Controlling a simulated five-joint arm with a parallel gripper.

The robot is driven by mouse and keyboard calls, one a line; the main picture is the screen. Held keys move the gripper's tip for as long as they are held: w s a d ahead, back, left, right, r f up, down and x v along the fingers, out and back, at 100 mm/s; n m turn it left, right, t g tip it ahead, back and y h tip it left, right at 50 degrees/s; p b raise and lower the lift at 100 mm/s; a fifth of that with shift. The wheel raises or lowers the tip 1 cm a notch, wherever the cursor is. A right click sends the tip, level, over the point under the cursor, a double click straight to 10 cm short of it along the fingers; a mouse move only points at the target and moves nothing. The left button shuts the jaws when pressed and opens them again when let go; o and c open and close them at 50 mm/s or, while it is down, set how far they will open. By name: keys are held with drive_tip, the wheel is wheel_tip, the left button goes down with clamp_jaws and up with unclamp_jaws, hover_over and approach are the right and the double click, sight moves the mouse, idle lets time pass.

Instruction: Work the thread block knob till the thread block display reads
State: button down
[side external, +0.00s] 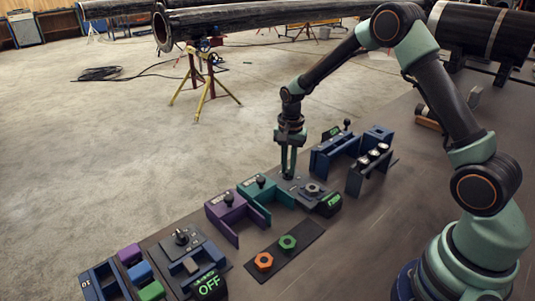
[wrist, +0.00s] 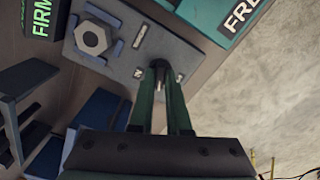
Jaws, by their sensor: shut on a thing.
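The thread block (side external: 301,190) is a grey plate with a hex nut (wrist: 93,38) set in it, which also shows in the side view (side external: 313,188). Its black display (side external: 329,204) has green lettering; in the wrist view the display (wrist: 43,17) reads FIRM, partly cut by the frame edge. My gripper (side external: 288,176) points straight down at the plate's far left end. In the wrist view my gripper (wrist: 160,74) is shut on the small knob (wrist: 159,85), which is mostly hidden between the fingers. White marks on the plate flank the fingertips.
A teal bracket (side external: 263,186) and a purple bracket (side external: 228,205) stand to the left. Blue fixtures (side external: 334,150) stand behind to the right. A dark mat (side external: 275,255) with an orange and a green nut lies in front. A grey unit's display (side external: 209,286) reads OFF.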

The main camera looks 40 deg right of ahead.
sight(288, 169)
drive_tip(key=shift+r+m, duration=0.1)
drive_tip(key=shift+m, duration=0.2)
idle(0.4)
drive_tip(key=c, duration=0.9)
unclamp_jaws()
wheel_tip(288, 169, up, 12)
